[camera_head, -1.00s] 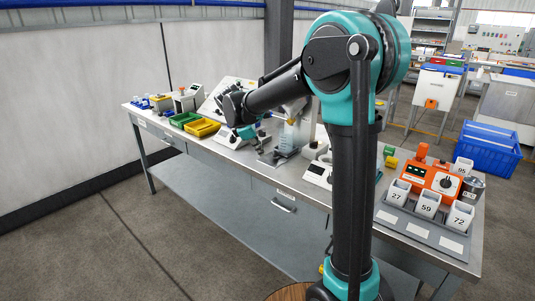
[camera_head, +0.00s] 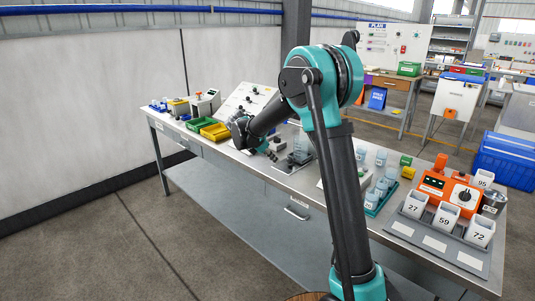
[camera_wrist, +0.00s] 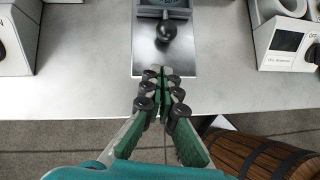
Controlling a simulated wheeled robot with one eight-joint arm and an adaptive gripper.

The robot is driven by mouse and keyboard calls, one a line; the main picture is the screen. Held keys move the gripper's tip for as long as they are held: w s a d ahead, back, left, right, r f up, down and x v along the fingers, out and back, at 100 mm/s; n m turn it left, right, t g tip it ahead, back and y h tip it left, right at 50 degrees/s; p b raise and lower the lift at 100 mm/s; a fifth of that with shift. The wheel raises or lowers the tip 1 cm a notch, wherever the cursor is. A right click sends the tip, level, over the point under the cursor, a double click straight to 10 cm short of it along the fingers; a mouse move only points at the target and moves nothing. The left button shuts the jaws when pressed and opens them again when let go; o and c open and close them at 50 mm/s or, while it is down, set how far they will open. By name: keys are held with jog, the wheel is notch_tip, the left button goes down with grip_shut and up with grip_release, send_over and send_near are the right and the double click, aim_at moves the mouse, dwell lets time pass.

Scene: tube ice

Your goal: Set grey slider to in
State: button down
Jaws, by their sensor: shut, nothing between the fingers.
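In the wrist view a grey slider block (camera_wrist: 180,9) shows at the top edge, with a round black knob (camera_wrist: 166,30) on its near side. It sits on a pale metal plate (camera_wrist: 150,58), and its far part is cut off by the frame. My gripper (camera_wrist: 162,72) is shut and empty, with its fingertips over the near end of the plate, apart from the knob. In the head view my gripper (camera_head: 272,154) is over the workbench (camera_head: 225,146), beside the slider's base plate, where details are too small to tell.
White boxes with dark knobs stand left (camera_wrist: 14,38) and right (camera_wrist: 288,42) of the slider in the wrist view. A wooden barrel (camera_wrist: 265,150) is at lower right. Green (camera_head: 200,124) and yellow (camera_head: 215,131) bins stand farther left on the bench. The bench front near the plate is bare.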

aim_at(288, 155)
jog(key=shift+w+d+f, duration=0.25)
jog(key=shift+w+d, duration=0.15)
jog(key=shift+d, duration=0.25)
jog(key=shift+w+d+f, duration=0.2)
jog(key=shift+w+d, duration=0.2)
jog(key=shift+d, duration=0.2)
jog(key=shift+w+d+f, duration=0.25)
jog(key=shift+w+d, duration=0.15)
jog(key=shift+d, duration=0.25)
jog(key=w+d, duration=0.3)
jog(key=shift+w, duration=0.1)
